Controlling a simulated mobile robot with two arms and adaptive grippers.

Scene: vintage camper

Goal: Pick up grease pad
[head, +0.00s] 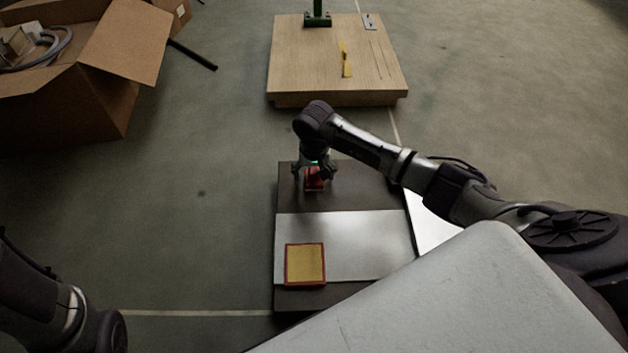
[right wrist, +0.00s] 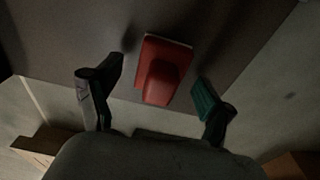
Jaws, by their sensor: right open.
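A small red block with a raised rounded grip and a pale bottom edge (right wrist: 163,72), likely the grease pad, sits on the dark far part of a low board (head: 370,185). In the head view the red block (head: 315,183) is partly hidden by my right gripper (head: 314,172). The right gripper is open above it. In the right wrist view its two fingers stand apart, one on each side of the block, with gaps visible. My left arm shows at the lower left; its gripper is out of view.
A yellow square with a red rim (head: 305,264) lies on the board's light grey strip (head: 375,245). A wooden platform (head: 290,60) with small yellow pieces stands beyond. An open cardboard box (head: 75,105) is at the left. A pale panel (head: 470,300) covers the lower right.

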